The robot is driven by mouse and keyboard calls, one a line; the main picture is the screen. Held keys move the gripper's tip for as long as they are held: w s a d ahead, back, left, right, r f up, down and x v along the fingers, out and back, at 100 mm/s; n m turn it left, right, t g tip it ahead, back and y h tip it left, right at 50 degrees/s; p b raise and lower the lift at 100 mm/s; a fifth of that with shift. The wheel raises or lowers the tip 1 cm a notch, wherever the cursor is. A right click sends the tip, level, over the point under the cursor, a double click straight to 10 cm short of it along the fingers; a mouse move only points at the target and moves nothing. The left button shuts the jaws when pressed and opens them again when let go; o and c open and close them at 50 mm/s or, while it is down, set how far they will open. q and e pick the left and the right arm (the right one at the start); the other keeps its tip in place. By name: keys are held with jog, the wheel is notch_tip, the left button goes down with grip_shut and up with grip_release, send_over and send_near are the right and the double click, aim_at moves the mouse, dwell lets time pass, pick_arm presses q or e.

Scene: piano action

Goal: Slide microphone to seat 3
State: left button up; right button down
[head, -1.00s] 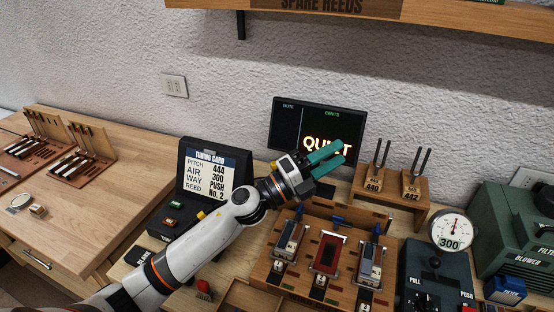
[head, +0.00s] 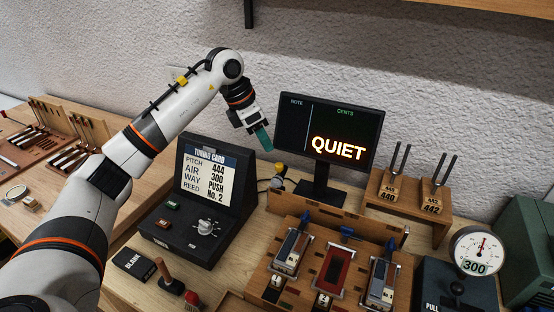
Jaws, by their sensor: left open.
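A small dark item with a yellow top (head: 279,170), which looks like the microphone, stands at the left end of the wooden rail (head: 340,222) behind the reed block. The wooden block (head: 258,280) has three seats in a row. The right-hand seat, which I take as seat 3, holds a metal-framed piece (head: 383,280); its number is too small to read. My left gripper (head: 263,137) is open and empty, its teal fingers pointing down, above and slightly left of the yellow-topped item and apart from it. My right gripper is not in view.
The QUIET monitor (head: 329,127) stands close right of my left gripper. The tuning card stand (head: 202,205) is below left. A tuning fork rack (head: 408,203) and a gauge (head: 477,250) reading 300 stand on the right.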

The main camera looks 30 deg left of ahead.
aim_at(278, 164)
pick_arm(q)
jog(key=p+x, duration=0.1)
jog(key=x, duration=0.8)
jog(key=shift+d+f, duration=0.1)
jog(key=shift+d, duration=0.05)
grip_shut()
